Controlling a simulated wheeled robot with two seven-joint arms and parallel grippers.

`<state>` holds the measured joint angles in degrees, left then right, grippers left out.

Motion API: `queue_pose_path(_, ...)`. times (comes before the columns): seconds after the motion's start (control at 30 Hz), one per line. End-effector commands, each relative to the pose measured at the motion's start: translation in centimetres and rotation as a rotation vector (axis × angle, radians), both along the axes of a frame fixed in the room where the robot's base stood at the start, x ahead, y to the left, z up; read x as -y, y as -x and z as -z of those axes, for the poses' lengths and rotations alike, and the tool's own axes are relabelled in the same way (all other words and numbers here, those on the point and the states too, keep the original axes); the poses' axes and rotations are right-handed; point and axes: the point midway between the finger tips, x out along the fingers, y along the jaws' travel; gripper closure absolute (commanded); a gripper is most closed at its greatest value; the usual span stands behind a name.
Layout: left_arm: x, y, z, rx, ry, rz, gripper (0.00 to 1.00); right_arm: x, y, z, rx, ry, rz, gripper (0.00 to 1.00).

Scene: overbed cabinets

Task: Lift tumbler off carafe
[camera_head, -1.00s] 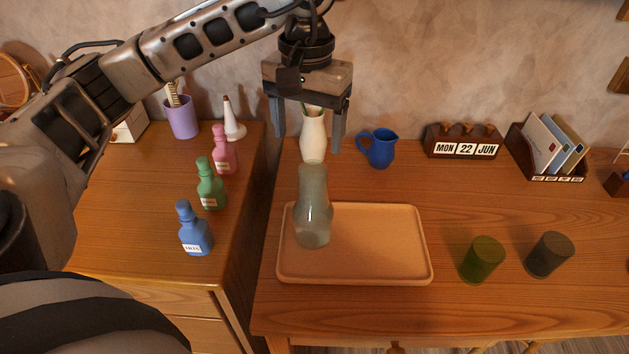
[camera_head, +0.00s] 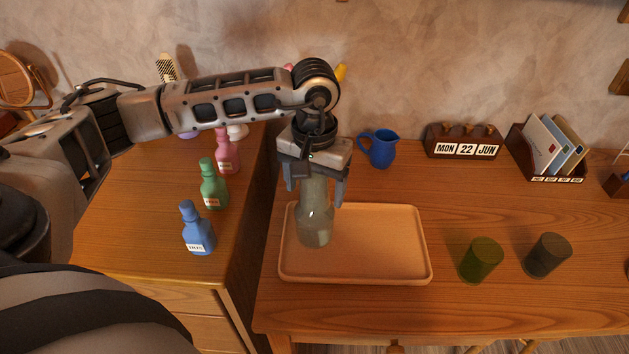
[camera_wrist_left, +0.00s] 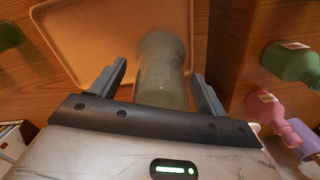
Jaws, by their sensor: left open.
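The glass carafe (camera_head: 314,228) stands upright at the left end of the wooden tray (camera_head: 385,272). Its top, where a tumbler would sit, lies between my fingers; I cannot make out the tumbler (camera_head: 314,188) clearly from the carafe neck. My left gripper (camera_head: 314,196) points down over it, open, with one finger on each side. In the left wrist view the glass (camera_wrist_left: 162,75) shows between the two spread fingers (camera_wrist_left: 160,82), with a gap visible on the left side. My right gripper is not in view.
Blue (camera_head: 197,232), green (camera_head: 212,188) and pink (camera_head: 227,155) bottles stand on the cabinet to the left. A blue jug (camera_head: 379,148) stands behind the tray. Green (camera_head: 481,260) and dark (camera_head: 547,256) glasses stand right of it. A calendar (camera_head: 463,142) and letter holder (camera_head: 548,155) are at the back.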

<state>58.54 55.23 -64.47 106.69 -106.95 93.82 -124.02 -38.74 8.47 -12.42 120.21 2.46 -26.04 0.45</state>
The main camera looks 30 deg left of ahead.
Motion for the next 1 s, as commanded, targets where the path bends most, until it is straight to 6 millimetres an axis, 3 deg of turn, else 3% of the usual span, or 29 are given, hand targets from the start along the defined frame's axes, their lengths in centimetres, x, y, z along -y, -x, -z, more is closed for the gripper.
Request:
queue_pose_path(0.1, 0.0, 0.0, 0.0, 0.0, 0.0, 0.0, 0.25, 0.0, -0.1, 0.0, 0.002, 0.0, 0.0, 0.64)
queue_pose_path(0.3, 0.0, 0.0, 0.0, 0.0, 0.0, 0.0, 0.74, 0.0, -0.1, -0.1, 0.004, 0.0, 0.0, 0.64)
queue_pose_path(0.67, 0.0, -0.1, -0.8, 0.003, 0.0, 0.0, 0.74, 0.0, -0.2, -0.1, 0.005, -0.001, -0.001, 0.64)
queue_pose_path(1.0, 0.0, -0.1, -7.2, 0.004, 0.0, 0.001, 0.74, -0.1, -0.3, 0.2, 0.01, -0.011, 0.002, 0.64)
